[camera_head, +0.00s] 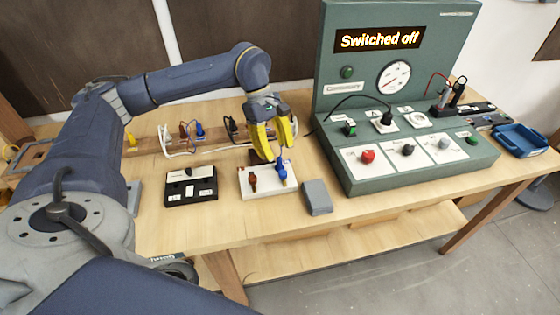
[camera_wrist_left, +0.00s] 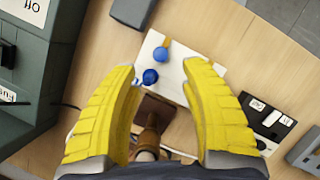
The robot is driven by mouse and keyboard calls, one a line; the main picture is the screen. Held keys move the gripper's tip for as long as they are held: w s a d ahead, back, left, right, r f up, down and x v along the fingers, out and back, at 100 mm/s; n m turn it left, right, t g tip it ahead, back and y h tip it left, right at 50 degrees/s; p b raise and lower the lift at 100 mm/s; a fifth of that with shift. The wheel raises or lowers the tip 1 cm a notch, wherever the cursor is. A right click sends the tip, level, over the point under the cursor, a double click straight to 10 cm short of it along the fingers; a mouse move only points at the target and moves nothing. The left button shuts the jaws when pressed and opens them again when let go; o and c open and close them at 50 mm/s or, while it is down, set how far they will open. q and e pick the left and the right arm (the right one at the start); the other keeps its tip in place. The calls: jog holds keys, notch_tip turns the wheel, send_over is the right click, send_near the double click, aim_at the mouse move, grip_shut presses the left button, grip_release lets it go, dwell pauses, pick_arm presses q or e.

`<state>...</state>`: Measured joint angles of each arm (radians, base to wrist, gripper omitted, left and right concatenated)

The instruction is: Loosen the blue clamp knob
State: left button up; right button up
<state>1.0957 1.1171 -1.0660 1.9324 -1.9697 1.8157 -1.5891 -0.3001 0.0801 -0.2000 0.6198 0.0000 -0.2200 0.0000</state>
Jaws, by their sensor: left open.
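The blue clamp knob (camera_head: 281,171) stands on a white block (camera_head: 262,192) on the table, with a brown knob (camera_head: 252,179) to its left. My left gripper (camera_head: 273,152) hangs just above and behind the blue knob, its yellow fingers open and pointing down. In the left wrist view, two blue round parts (camera_wrist_left: 160,54) (camera_wrist_left: 150,76) show on the white block (camera_wrist_left: 181,71), between the open fingertips (camera_wrist_left: 158,68). I see no contact with them. A brown part (camera_wrist_left: 147,142) shows farther back between the fingers. My right gripper is not in view.
A black box (camera_head: 190,187) lies left of the white block and a grey box (camera_head: 317,197) lies right of it. The green control console (camera_head: 420,178) with a "Switched off" display stands farther right. Wired parts (camera_head: 200,131) lie behind. A blue tray (camera_head: 520,140) is at far right.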

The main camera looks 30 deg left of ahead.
pick_arm(q)
jog(key=shift+v, duration=1.9)
jog(key=shift+d, duration=0.1)
